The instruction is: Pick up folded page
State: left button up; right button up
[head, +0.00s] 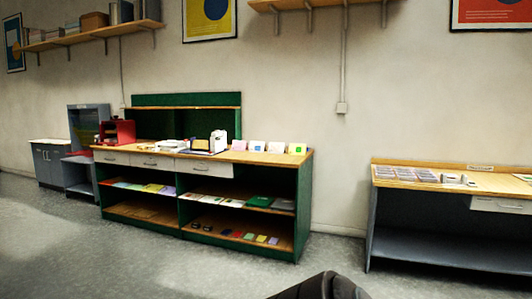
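Several small standing cards or folded sheets, one of them white with a green mark (297,148), stand in a row on the right part of the green-sided workbench (302,205). I cannot tell which thing, if any, is the folded page. A dark rounded part, probably mine, shows at the bottom edge. Neither gripper can be made out.
A white machine (218,141) and a red box-like device (117,132) are on the green bench. A grey table (440,248) with stacked flat items stands at right. Wall shelves hang above. Grey floor is open in front.

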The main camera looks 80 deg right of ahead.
aim_at(275, 148)
jog(key=z, duration=2.65)
